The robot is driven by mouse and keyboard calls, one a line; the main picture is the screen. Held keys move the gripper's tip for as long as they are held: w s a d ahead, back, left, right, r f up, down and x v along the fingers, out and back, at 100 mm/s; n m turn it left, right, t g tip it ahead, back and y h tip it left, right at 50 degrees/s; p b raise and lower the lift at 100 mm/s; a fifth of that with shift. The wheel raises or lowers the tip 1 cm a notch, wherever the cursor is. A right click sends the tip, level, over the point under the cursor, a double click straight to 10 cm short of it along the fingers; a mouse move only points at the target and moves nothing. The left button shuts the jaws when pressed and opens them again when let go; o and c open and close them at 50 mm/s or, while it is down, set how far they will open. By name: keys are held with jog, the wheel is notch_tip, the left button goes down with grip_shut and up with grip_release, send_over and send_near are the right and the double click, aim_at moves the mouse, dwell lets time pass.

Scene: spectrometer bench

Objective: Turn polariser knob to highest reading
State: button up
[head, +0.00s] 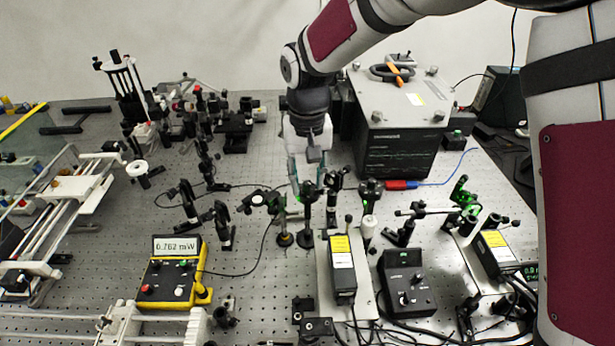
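A yellow power meter (171,272) stands at the front left, its display (177,246) lit and seeming to read 0.762 mW. My gripper (305,183) points down over the middle of the bench, just above a dark post-mounted optic (308,197) with green light on it. This optic may be the polariser; its knob is too small to make out or is hidden by the fingers. I cannot tell whether the fingers touch it, or whether they are open or shut.
A large grey instrument box (400,125) stands close behind and right of my gripper. Several post-mounted optics crowd around it. A laser module (342,265) and a black control box (406,283) are in front. Rails (72,190) lie at the left. Cables cross the perforated bench (262,305).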

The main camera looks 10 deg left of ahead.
aim_at(308, 183)
notch_tip(308, 183, up, 12)
dwell(0.8)
jog(key=shift+d+r, duration=0.1)
jog(key=s+d+r+m+t, duration=0.1)
jog(key=s+d+r, duration=0.3)
jog(key=d, duration=0.5)
jog(key=s+d+r+m+t, duration=0.15)
jog(key=s+d+r, duration=0.25)
jog(key=d, duration=0.5)
jog(key=s+d+f+m+t, duration=0.1)
jog(key=s+d+f+t, duration=0.1)
jog(key=s+d, duration=0.9)
jog(key=shift+s+d+f+t, duration=0.15)
jog(key=shift+s+t, duration=0.4)
jog(key=shift+s, duration=0.45)
